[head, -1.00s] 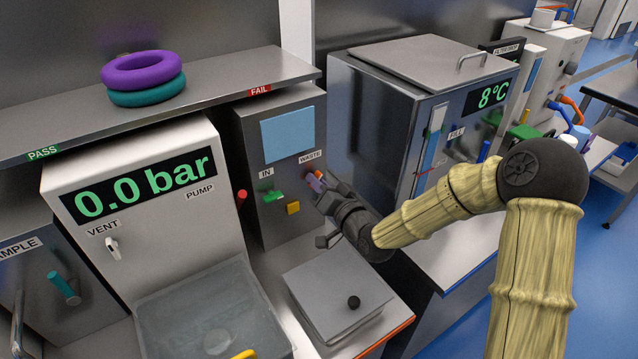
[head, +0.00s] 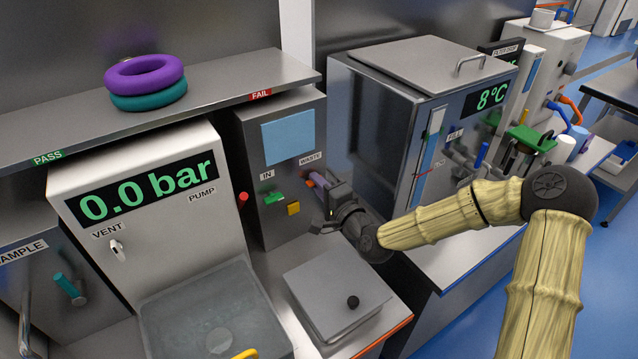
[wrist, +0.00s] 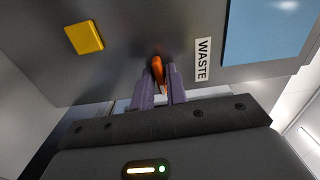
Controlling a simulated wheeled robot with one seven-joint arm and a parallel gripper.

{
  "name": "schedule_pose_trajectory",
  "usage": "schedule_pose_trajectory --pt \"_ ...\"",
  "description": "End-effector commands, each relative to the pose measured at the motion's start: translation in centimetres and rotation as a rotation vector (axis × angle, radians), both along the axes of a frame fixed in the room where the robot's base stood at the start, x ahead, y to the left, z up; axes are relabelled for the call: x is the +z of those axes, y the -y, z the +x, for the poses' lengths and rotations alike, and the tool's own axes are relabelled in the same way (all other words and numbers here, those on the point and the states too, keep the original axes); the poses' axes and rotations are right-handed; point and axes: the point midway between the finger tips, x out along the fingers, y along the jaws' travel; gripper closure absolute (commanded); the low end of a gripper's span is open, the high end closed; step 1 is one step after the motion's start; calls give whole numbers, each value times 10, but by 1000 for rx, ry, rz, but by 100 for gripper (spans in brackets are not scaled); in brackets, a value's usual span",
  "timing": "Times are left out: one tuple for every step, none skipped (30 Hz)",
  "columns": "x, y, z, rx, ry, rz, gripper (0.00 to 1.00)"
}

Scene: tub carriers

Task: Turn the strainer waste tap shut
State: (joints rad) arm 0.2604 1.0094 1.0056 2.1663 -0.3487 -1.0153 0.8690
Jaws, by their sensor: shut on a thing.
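The strainer is the grey cabinet (head: 287,206) with a pale blue panel and the labels IN and WASTE. Its waste tap is orange (head: 310,182), below the WASTE label, and mostly hidden by my fingers in the head view. In the wrist view the orange tap handle (wrist: 157,68) sits between my two purple fingers, beside the WASTE label (wrist: 202,59). My gripper (head: 321,185) is shut on this handle. It also shows in the wrist view (wrist: 160,82). I cannot tell the handle's exact angle.
A green IN tap (head: 274,198) and a yellow button (head: 293,208) are close by on the same face; the button also shows in the wrist view (wrist: 84,37). A grey lidded box (head: 325,285) with a black knob lies below my gripper. A steel tank (head: 375,130) stands to the right.

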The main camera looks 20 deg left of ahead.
Motion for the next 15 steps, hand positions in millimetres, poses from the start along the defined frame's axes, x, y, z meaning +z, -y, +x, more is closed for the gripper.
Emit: schedule_pose_trajectory --pt "-1 2 1 -4 -16 12 100" --pt "-1 2 1 -4 -24 18 100" --pt "-1 2 1 -4 -32 25 100" --pt "-1 1 1 -4 -36 28 100" --pt "-1 1 1 -4 -41 32 100" --pt "-1 1 1 -4 -45 36 100" --pt "-1 1 1 -4 -47 38 100" --pt "-1 1 1 -4 -50 39 100" --pt "-1 1 1 -4 -51 40 100" --pt "-1 1 1 -4 -52 41 100" --pt "-1 1 1 -4 -52 41 100" --pt "-1 1 1 -4 -52 41 100" --pt "-1 1 1 -4 -52 41 100" --pt "-1 1 1 -4 -52 41 100" --pt "-2 1 1 -4 -51 40 100"
